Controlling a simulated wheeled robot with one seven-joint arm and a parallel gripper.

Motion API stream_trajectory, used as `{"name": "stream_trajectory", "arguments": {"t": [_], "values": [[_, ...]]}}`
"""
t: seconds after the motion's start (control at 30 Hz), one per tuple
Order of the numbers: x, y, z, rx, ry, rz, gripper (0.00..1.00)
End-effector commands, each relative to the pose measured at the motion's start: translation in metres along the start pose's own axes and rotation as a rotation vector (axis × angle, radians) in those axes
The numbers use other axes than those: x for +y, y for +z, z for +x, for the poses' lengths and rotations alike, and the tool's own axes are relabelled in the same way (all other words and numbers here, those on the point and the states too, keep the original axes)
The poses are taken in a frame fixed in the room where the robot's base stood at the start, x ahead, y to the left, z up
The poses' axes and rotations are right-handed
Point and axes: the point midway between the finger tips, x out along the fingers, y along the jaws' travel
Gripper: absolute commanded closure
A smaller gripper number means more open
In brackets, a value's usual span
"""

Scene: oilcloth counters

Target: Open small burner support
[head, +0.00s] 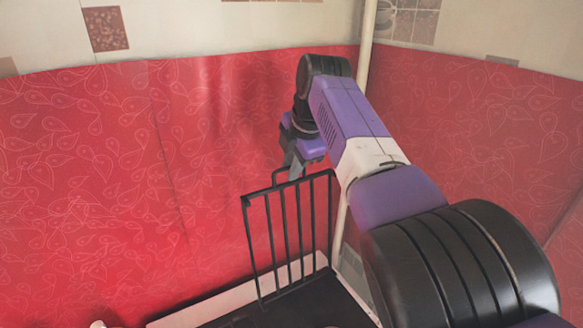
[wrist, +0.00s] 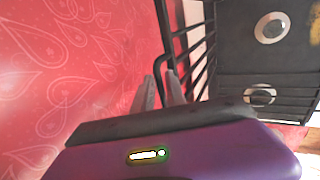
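The small burner support (head: 291,232) is a black barred grate. It stands raised, close to upright, over the dark stove top in the head view. In the wrist view its bars (wrist: 197,38) run along the top middle. My gripper (head: 293,168) is at its upper edge, by a small black loop handle. In the wrist view the two grey fingers of my gripper (wrist: 160,86) lie on either side of the loop's bar, close to it, and look shut on it. The exact contact is partly hidden.
The dark stove top (head: 300,304) lies below the support, and the wrist view shows round burners (wrist: 272,28) on it. A red patterned wall (head: 90,180) stands close behind and to the left. A pale vertical pipe (head: 367,35) is in the corner.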

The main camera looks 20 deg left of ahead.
Motion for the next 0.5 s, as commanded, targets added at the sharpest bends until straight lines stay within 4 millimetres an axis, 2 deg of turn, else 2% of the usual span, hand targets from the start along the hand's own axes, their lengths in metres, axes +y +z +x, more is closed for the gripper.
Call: {"name": "stream_trajectory", "arguments": {"t": [0.17, 0.4, 0.5], "values": [[0.000, 0.001, -0.017, -0.002, 0.006, 0.000, 0.82], [0.001, 0.001, -0.057, -0.003, 0.007, -0.001, 0.82], [0.001, 0.000, -0.067, -0.003, 0.006, -0.001, 0.82]]}}
